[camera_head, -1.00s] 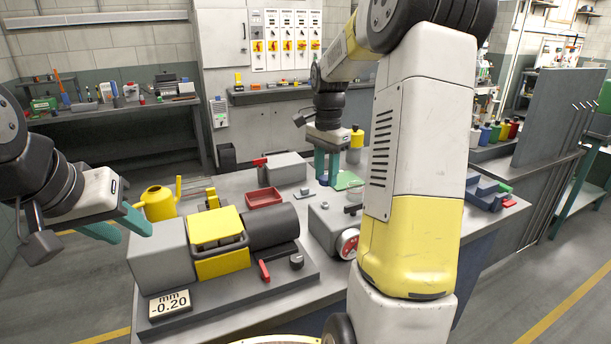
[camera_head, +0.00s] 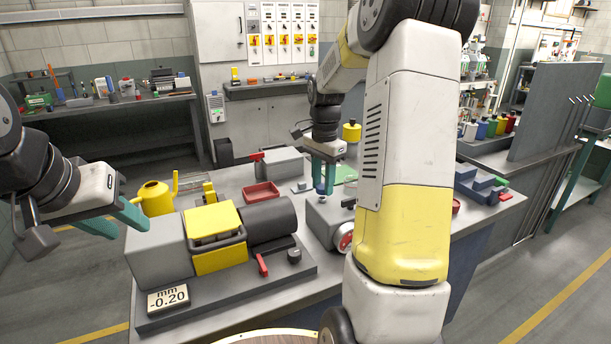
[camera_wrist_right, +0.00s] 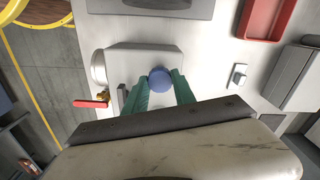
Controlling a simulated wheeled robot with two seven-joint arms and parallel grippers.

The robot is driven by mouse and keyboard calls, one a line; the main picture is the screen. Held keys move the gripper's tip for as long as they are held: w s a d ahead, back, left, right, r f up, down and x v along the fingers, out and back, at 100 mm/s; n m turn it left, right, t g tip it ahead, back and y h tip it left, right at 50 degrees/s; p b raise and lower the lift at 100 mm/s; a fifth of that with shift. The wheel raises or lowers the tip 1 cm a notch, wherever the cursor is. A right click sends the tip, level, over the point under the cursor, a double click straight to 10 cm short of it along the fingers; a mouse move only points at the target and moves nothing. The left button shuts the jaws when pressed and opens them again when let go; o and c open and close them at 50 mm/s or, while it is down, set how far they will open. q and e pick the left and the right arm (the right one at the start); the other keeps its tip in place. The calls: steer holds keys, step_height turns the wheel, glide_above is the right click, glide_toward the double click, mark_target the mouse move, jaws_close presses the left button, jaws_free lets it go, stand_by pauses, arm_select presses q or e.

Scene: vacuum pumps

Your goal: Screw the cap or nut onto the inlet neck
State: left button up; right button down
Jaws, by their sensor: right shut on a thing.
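The blue round cap (camera_wrist_right: 160,78) sits between the teal fingertips of my right gripper (camera_wrist_right: 160,88), which is shut on it. In the wrist view the cap is over the grey block-shaped pump body (camera_wrist_right: 140,58). The inlet neck is not visible, and I cannot tell whether the cap touches it. In the head view my right gripper (camera_head: 324,176) points down at the back of the grey pump body (camera_head: 322,218), with the blue cap at its tips.
A red tray (camera_head: 261,193), a yellow watering can (camera_head: 155,198) and blue blocks (camera_head: 478,186) are also on the bench. A red handle (camera_wrist_right: 92,103) sticks out beside the pump body.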

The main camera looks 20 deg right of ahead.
steer(key=shift+f, duration=0.6)
steer(key=shift+f, duration=0.65)
stand_by(0.3)
